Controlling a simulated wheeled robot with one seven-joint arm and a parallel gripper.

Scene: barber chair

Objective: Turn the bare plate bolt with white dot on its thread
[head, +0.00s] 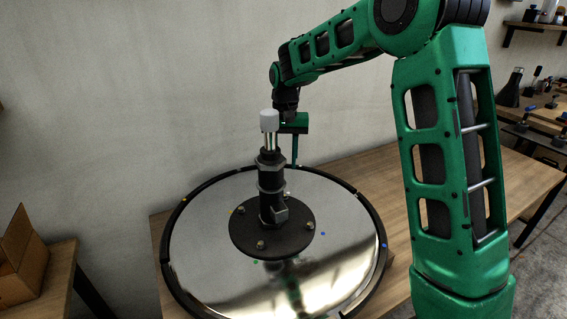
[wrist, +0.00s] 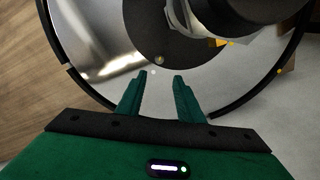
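The black round plate (head: 240,232) sits on a shiny round base, with several small bolts around its edge. In the wrist view, one bolt (wrist: 158,60) sits at the plate's edge just beyond my fingertips, with a white dot (wrist: 153,72) beside it on the shiny base. I cannot make out its thread. My gripper (wrist: 161,75) is open and empty, its two fingers pointing at this bolt with a gap between them. In the head view, my gripper (head: 295,162) points down behind the column; one finger hides the other.
A dark column (head: 270,180) with a pale cap rises from the plate, close to my gripper. A black rim (head: 170,265) rings the base. Yellow, blue and green dots mark other spots. A cardboard box (head: 22,255) stands at left; a tool bench (head: 540,120) at right.

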